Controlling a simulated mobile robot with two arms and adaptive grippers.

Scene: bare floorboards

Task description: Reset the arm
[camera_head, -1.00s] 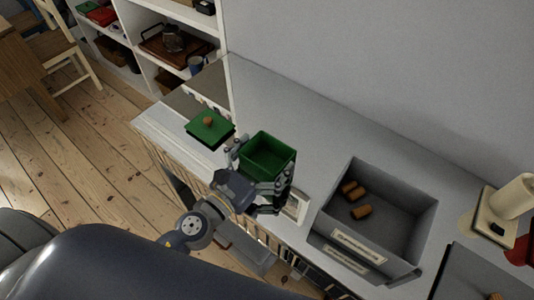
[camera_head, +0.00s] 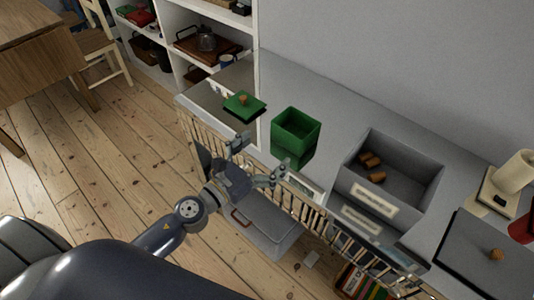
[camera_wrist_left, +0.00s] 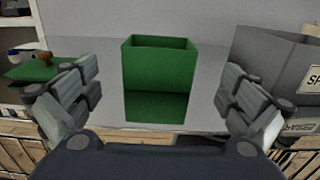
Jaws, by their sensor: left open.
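My left gripper (camera_head: 258,160) is open and empty, just in front of the cabinet's front edge. Its two spread fingers also show in the left wrist view (camera_wrist_left: 155,105). A green open box (camera_head: 296,132) stands upright on the grey cabinet top beyond the fingers, apart from them. The box is centred between the fingers in the left wrist view (camera_wrist_left: 160,65). My right gripper is in neither view.
A green lid with a wooden knob (camera_head: 244,107) lies left of the green box. A grey bin (camera_head: 410,157) with several brown pieces stands to the right. Farther right are a dark grey panel (camera_head: 490,262) and a cream device (camera_head: 510,180). Bare floorboards (camera_head: 110,165) lie at left.

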